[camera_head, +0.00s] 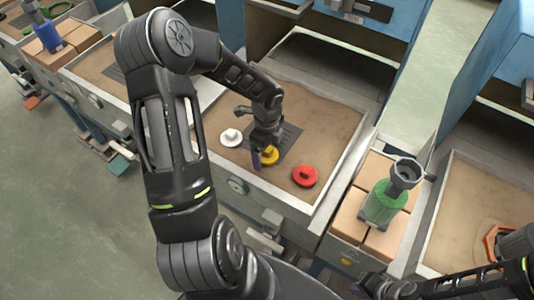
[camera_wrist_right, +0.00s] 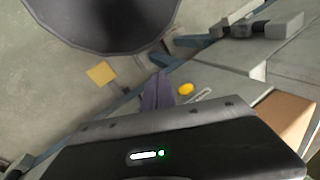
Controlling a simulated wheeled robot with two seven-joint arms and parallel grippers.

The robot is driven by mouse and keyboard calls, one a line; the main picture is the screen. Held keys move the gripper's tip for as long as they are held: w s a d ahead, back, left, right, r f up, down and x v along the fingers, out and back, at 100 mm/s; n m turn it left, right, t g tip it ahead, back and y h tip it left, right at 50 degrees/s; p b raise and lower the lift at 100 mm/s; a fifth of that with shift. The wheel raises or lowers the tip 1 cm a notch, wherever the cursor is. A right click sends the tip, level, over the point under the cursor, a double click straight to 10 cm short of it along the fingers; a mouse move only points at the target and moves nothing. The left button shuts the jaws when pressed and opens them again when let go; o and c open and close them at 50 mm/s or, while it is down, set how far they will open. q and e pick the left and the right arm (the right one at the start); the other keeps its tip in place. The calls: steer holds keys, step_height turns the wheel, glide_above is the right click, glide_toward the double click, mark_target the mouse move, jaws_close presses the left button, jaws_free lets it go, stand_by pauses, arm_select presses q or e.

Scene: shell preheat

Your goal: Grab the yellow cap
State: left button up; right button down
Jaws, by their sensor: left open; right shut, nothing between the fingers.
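The yellow cap (camera_head: 270,155) sits on a dark pad in the sandy-brown tray (camera_head: 330,125), partly hidden by my left gripper. My left gripper (camera_head: 265,155) points down at the cap and is open, with one finger at the cap's left side. Whether the fingers touch the cap cannot be told. A white cap (camera_head: 231,137) lies to the left of it and a red cap (camera_head: 305,176) to the right. My right gripper (camera_head: 362,286) is shut and empty at the bottom of the head view, away from the caps.
A green bottle with a dark top (camera_head: 384,203) stands on cardboard boxes (camera_head: 348,216) right of the tray. Another tray with an orange object (camera_head: 494,240) is at the far right. A blue bottle (camera_head: 46,36) stands on boxes at upper left.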

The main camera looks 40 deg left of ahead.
arm_select(q)
steer(key=c, duration=1.5)
steer(key=shift+o, duration=0.2)
step_height(320, 180, up, 10)
steer(key=shift+r, duration=0.1)
stand_by(0.3)
